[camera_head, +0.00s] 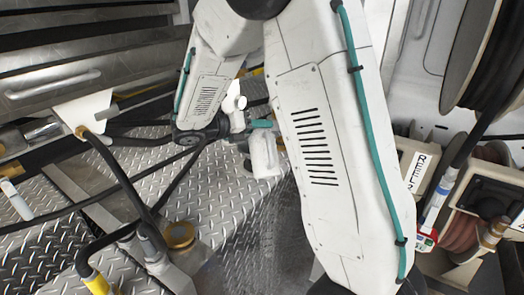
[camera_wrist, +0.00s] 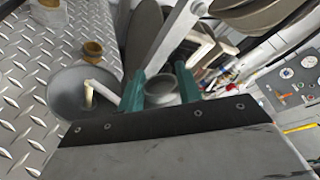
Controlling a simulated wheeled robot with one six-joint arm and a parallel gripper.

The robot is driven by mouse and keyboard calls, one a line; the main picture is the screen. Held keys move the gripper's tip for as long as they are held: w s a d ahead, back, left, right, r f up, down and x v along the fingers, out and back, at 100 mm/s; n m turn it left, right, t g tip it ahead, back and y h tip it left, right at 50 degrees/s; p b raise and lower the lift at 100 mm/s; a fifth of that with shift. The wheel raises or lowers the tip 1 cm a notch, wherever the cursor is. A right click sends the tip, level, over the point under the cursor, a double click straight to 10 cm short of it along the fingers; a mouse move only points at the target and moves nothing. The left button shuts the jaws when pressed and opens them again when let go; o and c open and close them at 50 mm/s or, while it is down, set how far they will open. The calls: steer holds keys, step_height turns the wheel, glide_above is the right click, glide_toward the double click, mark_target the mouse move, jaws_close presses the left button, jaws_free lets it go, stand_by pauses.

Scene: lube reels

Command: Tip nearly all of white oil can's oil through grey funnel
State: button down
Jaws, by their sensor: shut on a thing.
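The white oil can (camera_head: 264,153) hangs at my gripper (camera_head: 250,130) in the head view, partly hidden by my arm. In the wrist view, my gripper's teal fingers (camera_wrist: 159,88) are shut on a grey round part between them. The grey funnel (camera_wrist: 62,98) is at the left of the wrist view, its wide mouth facing the camera. A cream bent piece (camera_wrist: 88,93) reaches over the funnel's mouth; I cannot tell if it is the can's spout or oil. I cannot make out the funnel in the head view. The oil level is hidden.
A brass-coloured cup (camera_head: 180,236) stands at lower left among dark hoses (camera_head: 120,175). Metal drawers (camera_head: 60,85) line the left. A hose reel (camera_head: 470,55) and beige boxes (camera_head: 490,200) stand on the right. Tread-plate floor (camera_head: 50,250) shows between them.

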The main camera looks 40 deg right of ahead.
steer(key=shift+w, duration=0.15)
stand_by(0.4)
steer(key=shift+w+d+r, duration=0.1)
steer(key=shift+w+r, duration=0.05)
steer(key=shift+r, duration=0.05)
stand_by(0.4)
steer(key=shift+w+d+r+n, duration=0.1)
steer(key=shift+w+r+n, duration=0.05)
steer(key=shift+n, duration=0.25)
steer(key=shift+w+d+r, duration=0.1)
steer(key=shift+w+r, duration=0.05)
steer(key=shift+w, duration=0.05)
stand_by(0.4)
steer(key=shift+g+y, duration=0.3)
steer(key=shift+w+r+n, duration=0.15)
steer(key=shift+w+n, duration=0.05)
steer(key=shift+n, duration=0.2)
steer(key=shift+d, duration=0.1)
